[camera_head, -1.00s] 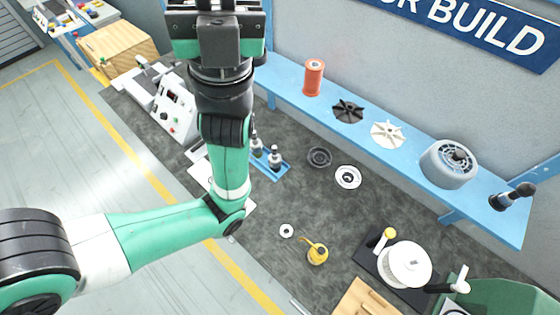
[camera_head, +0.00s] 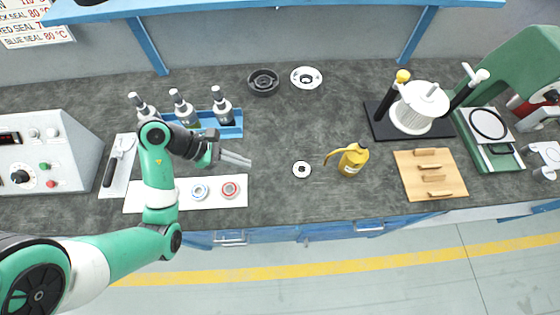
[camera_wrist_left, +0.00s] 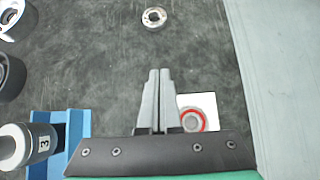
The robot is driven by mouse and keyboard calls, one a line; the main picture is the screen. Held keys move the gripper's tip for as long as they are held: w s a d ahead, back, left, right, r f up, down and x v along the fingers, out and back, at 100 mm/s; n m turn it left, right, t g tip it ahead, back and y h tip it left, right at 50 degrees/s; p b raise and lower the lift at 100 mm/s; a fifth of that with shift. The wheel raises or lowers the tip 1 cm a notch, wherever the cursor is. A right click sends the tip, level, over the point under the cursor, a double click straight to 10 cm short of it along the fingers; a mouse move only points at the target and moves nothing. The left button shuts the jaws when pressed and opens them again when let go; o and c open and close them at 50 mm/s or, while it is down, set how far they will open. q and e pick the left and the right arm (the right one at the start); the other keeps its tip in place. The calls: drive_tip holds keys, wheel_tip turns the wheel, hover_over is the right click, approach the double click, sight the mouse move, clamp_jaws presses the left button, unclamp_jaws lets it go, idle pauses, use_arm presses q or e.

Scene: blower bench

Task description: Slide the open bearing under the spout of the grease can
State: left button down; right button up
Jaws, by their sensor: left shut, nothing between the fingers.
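The open bearing (camera_head: 302,169), a small pale metal ring with a dark centre, lies flat on the dark bench mat. The yellow grease can (camera_head: 353,160) stands to its right, its thin spout (camera_head: 333,154) pointing left towards the bearing. The bearing lies left of the spout tip and a little nearer the bench's front edge. My left gripper (camera_head: 249,160) is shut and empty, left of the bearing and apart from it. In the left wrist view the shut fingers (camera_wrist_left: 156,74) point towards the bearing (camera_wrist_left: 154,17). The can is outside that view. My right gripper is not in view.
A white strip (camera_head: 140,203) with blue-ringed (camera_head: 200,191) and red-ringed (camera_head: 230,189) bearings lies beside my left gripper. A blue bottle rack (camera_head: 233,131) stands behind it. A wooden board (camera_head: 430,188) lies right of the can. The mat between gripper and bearing is clear.

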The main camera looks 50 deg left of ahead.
sight(294, 173)
use_arm(q)
drive_tip(key=shift+w+d+f, duration=0.1)
drive_tip(key=shift+w+d, duration=0.05)
drive_tip(key=shift+w, duration=0.1)
drive_tip(key=b+x, duration=0.5)
drive_tip(key=x, duration=0.4)
drive_tip(key=shift+w+d+f, duration=0.1)
drive_tip(key=shift+w+f, duration=0.05)
drive_tip(key=shift+f, duration=0.05)
drive_tip(key=w+d+b, duration=0.1)
drive_tip(key=w+d, duration=0.1)
drive_tip(key=w, duration=0.1)
drive_tip(key=shift+b, duration=0.35)
drive_tip(key=shift+w+d+r, duration=0.1)
drive_tip(key=shift+w+d, duration=0.05)
drive_tip(key=shift+w, duration=0.15)
